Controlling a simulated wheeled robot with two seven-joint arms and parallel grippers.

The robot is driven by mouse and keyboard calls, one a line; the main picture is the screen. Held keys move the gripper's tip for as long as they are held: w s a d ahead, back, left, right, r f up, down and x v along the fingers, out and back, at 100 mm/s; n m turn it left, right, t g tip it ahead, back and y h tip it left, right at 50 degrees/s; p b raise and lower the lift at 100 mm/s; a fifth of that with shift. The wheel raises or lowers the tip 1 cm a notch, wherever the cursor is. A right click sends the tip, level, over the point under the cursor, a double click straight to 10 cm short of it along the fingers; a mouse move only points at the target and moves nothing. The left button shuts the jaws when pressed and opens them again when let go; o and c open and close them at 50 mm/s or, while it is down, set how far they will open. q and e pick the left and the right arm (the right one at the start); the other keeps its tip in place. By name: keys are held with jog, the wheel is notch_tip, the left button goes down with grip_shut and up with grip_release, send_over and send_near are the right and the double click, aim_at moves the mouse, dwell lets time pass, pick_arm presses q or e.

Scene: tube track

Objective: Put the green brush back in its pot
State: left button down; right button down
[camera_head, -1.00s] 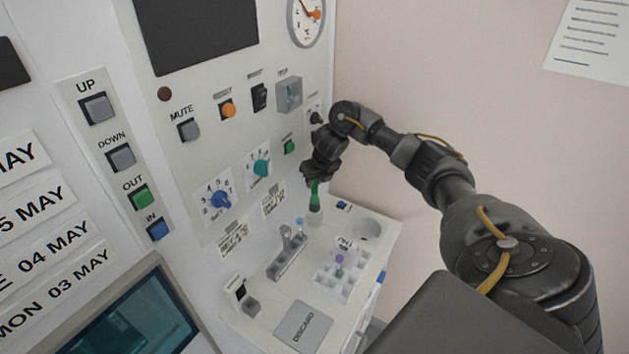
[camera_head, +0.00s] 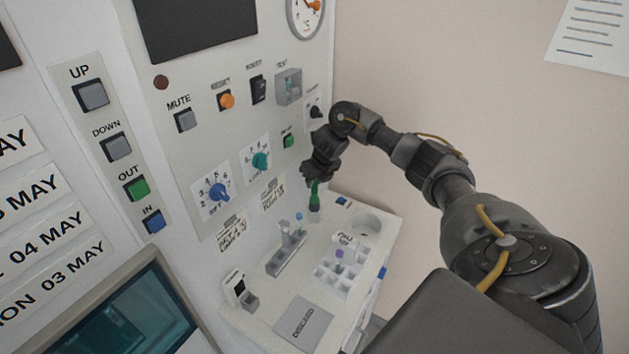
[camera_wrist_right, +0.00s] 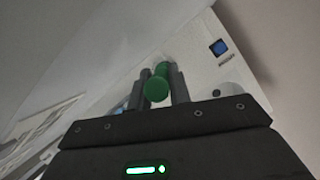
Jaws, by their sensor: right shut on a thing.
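The green brush (camera_head: 314,199) hangs upright from my right gripper (camera_head: 315,180), over the back of the white shelf. My right gripper is shut on it. A small pale pot (camera_head: 315,217) shows faintly right below the brush's lower end; I cannot tell whether the tip is inside it or just above. In the right wrist view the round green end of the brush (camera_wrist_right: 156,88) lies between the two fingers (camera_wrist_right: 162,78), and the brush's lower part and the pot are hidden. My left gripper is not in view.
The white shelf (camera_head: 262,322) carries a tube rack (camera_head: 330,283), a grey holder with tubes (camera_head: 287,258), a round hole (camera_head: 372,226) and a discard plate (camera_head: 303,324). The control panel (camera_head: 186,152) with knobs and buttons rises close behind my right gripper.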

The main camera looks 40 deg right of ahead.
jog(key=shift+f+b, duration=0.75)
jog(key=shift+f, duration=0.25)
jog(key=c, duration=1.2)
grip_release()
jog(key=shift+s+r, duration=0.15)
jog(key=shift+r, duration=0.35)
jog(key=p+v, duration=0.2)
jog(key=v, duration=0.7)
jog(key=shift+s+r, duration=0.25)
jog(key=shift+r, duration=0.1)
jog(key=shift+a, duration=0.1)
